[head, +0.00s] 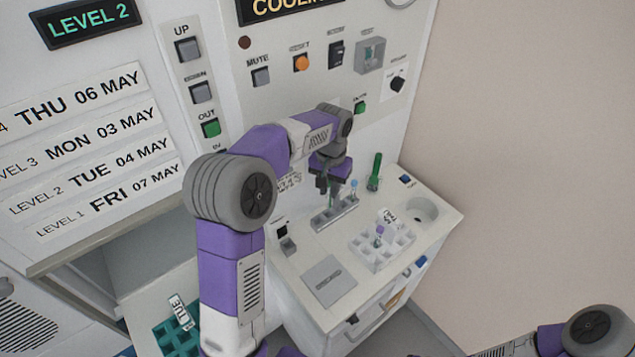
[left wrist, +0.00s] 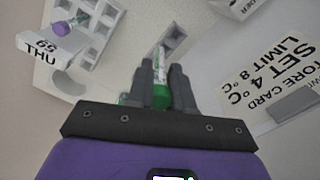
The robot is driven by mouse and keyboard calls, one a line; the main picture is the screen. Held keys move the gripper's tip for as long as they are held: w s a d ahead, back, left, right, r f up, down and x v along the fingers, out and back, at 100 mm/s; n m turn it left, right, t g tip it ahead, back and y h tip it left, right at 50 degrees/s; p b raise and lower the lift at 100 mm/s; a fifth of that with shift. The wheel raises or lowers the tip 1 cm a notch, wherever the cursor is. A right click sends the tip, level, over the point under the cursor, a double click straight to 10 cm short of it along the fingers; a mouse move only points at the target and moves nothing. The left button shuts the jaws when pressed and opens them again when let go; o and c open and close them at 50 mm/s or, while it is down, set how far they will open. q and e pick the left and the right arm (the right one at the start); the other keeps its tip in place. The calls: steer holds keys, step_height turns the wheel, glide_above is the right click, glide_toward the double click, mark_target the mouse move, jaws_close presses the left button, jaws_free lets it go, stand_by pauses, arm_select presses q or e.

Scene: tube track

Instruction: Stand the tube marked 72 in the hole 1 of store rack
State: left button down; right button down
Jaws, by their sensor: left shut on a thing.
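My left gripper (head: 328,187) is over the left part of a narrow grey rack (head: 322,223) on the white bench. In the left wrist view the gripper (left wrist: 166,88) is shut on a green-capped tube (left wrist: 160,62). No number can be read on it. Its far end points toward a square rack hole (left wrist: 175,39); I cannot tell if it is inside. A wider white rack (head: 371,260) holds a purple-capped tube (head: 379,230) with a THU 69 tag (left wrist: 42,47). No rack is legibly marked store. My right gripper is out of view.
A tall green object (head: 375,170) stands behind the racks, near the panel. A flat grey plate (head: 329,280) lies at the front and a round recess (head: 422,209) is at the right. A teal rack (head: 165,335) with a TUE tag is at lower left.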

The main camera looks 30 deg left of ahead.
arm_select(q)
steer(key=a+f+m+b, duration=0.2)
steer(key=a+f+b, duration=0.1)
steer(key=f, duration=0.3)
steer(key=shift+s+a+f+b, duration=0.15)
steer(key=shift+s+f+b, duration=0.1)
steer(key=shift+b, duration=0.2)
steer(key=shift+f, duration=0.15)
stand_by(0.7)
steer(key=shift+f, duration=0.25)
steer(key=shift+f, duration=0.15)
stand_by(0.5)
steer(key=shift+f, duration=0.4)
steer(key=shift+f, duration=0.2)
steer(key=shift+f+b, duration=0.35)
